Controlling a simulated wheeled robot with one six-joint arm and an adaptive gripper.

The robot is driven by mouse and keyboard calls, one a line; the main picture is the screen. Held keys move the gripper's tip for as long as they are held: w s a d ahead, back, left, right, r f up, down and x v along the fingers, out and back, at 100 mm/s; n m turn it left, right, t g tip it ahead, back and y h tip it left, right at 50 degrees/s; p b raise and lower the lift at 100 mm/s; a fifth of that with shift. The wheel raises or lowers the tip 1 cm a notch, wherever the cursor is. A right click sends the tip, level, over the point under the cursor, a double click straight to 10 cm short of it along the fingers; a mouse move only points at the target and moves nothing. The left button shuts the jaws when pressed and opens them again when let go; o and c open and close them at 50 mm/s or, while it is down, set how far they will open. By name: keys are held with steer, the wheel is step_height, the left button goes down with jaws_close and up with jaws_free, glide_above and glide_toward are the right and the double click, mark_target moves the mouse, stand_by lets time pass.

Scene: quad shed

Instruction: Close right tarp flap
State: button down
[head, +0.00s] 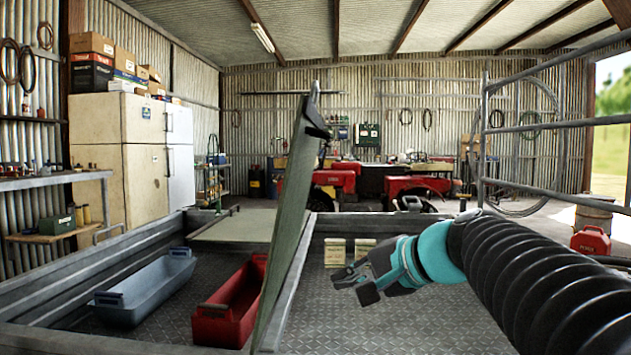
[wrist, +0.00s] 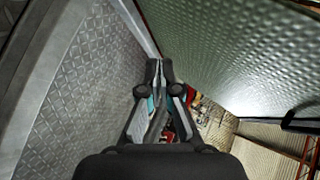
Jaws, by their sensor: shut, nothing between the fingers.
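The right tarp flap, a green panel (head: 288,215), stands nearly upright and slightly tilted at the middle of the trailer bed in the head view. It carries a dark handle-like fitting (head: 314,122) near its top. My gripper (head: 350,284) is to the right of the flap, low over the right compartment, with its fingers shut and empty. A gap shows between fingers and flap. In the wrist view the flap's textured face (wrist: 235,45) fills the upper right, beside my shut gripper (wrist: 158,68).
The left compartment holds a grey-blue tray (head: 145,287) and a red tray (head: 229,308). Two small pale boxes (head: 335,251) stand at the back of the right compartment. A flat pale green panel (head: 236,226) lies at the back left. A metal rail frame (head: 520,124) rises at right.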

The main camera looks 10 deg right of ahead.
steer(key=w+d+r+m+t+y+b, duration=0.2)
steer(key=w+d+r+m+t, duration=0.25)
steer(key=r, duration=0.45)
steer(key=w+d+r+m+t+y+b, duration=0.1)
steer(key=w+d+r+t+y, duration=0.15)
steer(key=w+d+r, duration=0.45)
steer(key=w+a+r+p, duration=0.1)
steer(key=w+a+r, duration=0.4)
steer(key=w+a, duration=0.2)
steer(key=shift+a+r+p, duration=0.35)
steer(key=shift+a, duration=0.25)
steer(key=shift+a+r+n, duration=0.1)
steer(key=shift+n, duration=0.15)
